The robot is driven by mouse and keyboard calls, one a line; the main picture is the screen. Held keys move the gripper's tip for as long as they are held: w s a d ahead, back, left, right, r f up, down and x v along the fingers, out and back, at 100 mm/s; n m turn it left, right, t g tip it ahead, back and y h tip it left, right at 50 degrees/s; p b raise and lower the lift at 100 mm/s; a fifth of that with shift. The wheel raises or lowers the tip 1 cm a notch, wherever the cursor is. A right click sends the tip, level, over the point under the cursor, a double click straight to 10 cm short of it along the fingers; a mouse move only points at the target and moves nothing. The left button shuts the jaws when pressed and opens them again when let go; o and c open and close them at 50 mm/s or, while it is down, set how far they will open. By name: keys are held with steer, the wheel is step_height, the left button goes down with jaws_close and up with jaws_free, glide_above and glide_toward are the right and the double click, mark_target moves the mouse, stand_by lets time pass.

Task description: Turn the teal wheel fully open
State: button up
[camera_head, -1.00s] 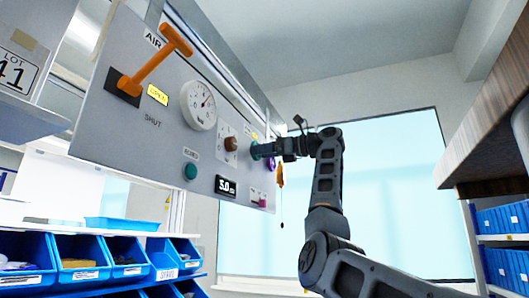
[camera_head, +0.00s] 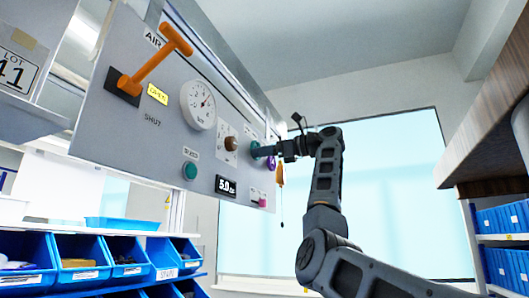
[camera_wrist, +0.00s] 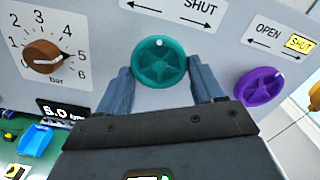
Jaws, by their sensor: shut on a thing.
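The teal wheel (camera_wrist: 160,62) is mounted on the grey panel, with a white dot near the top of its rim. In the head view the teal wheel (camera_head: 255,149) is small and partly hidden by my gripper (camera_head: 268,151). In the wrist view the fingers of my gripper (camera_wrist: 160,72) stand on the left and right sides of the wheel, shut on its rim. Above the wheel is a label with arrows and the word SHUT; the rest of that label is cut off.
A purple wheel (camera_wrist: 260,87) sits close to the right finger, under an OPEN/SHUT label with SHUT lit yellow. A brown knob (camera_wrist: 43,57) points to 5 at left. The panel also carries an orange lever (camera_head: 155,60), a gauge (camera_head: 198,105) and a display (camera_head: 226,186) reading 5.0.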

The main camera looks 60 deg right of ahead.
steer(key=shift+a+r+n, duration=0.1)
steer(key=shift+r+n, duration=0.05)
steer(key=shift+n, duration=8.15)
steer(key=shift+r+n, duration=0.1)
steer(key=shift+n, duration=8.2)
steer(key=o, duration=1)
steer(key=shift+r, duration=0.15)
steer(key=shift+o, duration=0.2)
